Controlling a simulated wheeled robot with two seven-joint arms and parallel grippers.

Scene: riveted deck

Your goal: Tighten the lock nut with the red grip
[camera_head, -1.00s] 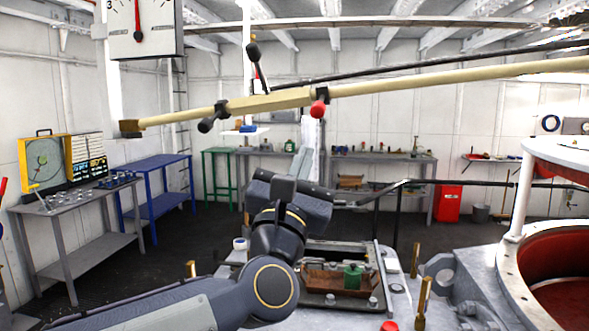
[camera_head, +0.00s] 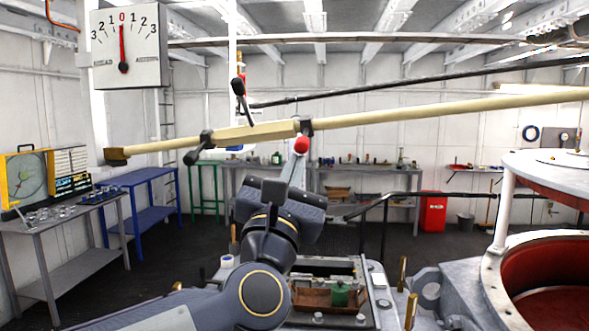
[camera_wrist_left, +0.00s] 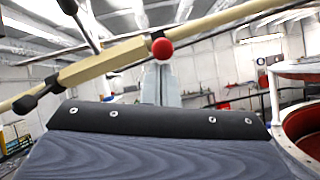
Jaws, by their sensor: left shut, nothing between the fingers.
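A pale yellow rod (camera_head: 420,113) crosses the head view, with a thicker flat-sided sleeve (camera_head: 255,132) in its middle. At the sleeve's right end sits a black lock nut (camera_head: 305,126) with a round red grip (camera_head: 301,145) hanging below it. The red grip also shows in the left wrist view (camera_wrist_left: 162,48). At the sleeve's left end is another black nut with a black grip (camera_head: 191,157). My left gripper (camera_head: 298,166) is shut and empty, pointing up just below the red grip. In the wrist view its fingertips (camera_wrist_left: 162,68) appear close under the grip; contact cannot be told.
A black lever (camera_head: 239,88) stands up from the sleeve. A gauge (camera_head: 124,46) hangs upper left, its needle near 0. Below my arm is an open deck box with a green item (camera_head: 340,293). A red-lined round hatch (camera_head: 550,275) lies right. Benches line the walls.

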